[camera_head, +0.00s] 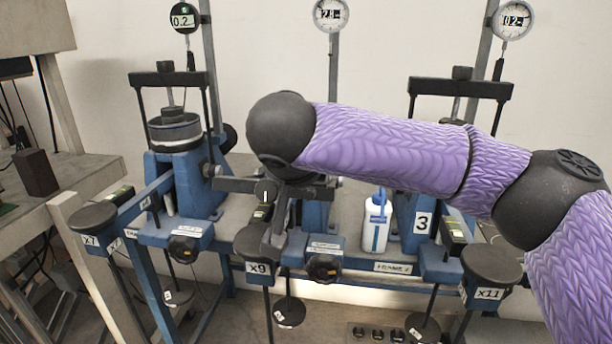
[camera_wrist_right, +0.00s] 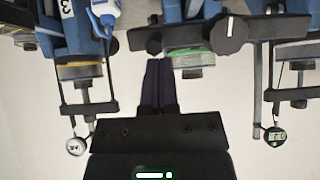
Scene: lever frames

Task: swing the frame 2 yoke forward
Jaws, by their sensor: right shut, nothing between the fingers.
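The middle frame, which I take as frame 2, stands behind the x9 pan (camera_head: 258,240). Its dark yoke crossbar (camera_head: 232,185) lies low and level in front of the frame, well below the raised crossbars on either side. In the right wrist view, which is upside down, this crossbar (camera_wrist_right: 275,28) carries a round black knob. A green-edged disc (camera_wrist_right: 190,52) shows beside it. My right gripper (camera_wrist_right: 158,62) is shut and empty, its fingertips close to one end of the crossbar; I cannot tell if they touch. In the head view my wrist hides the fingers. My left gripper is out of view.
The left frame's crossbar (camera_head: 168,79) and the right frame's crossbar (camera_head: 460,88) stand upright. Dial gauges (camera_head: 331,14) hang above. A white and blue bottle (camera_head: 376,222) stands between the middle and right frames. A wooden bench (camera_head: 85,172) is at left.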

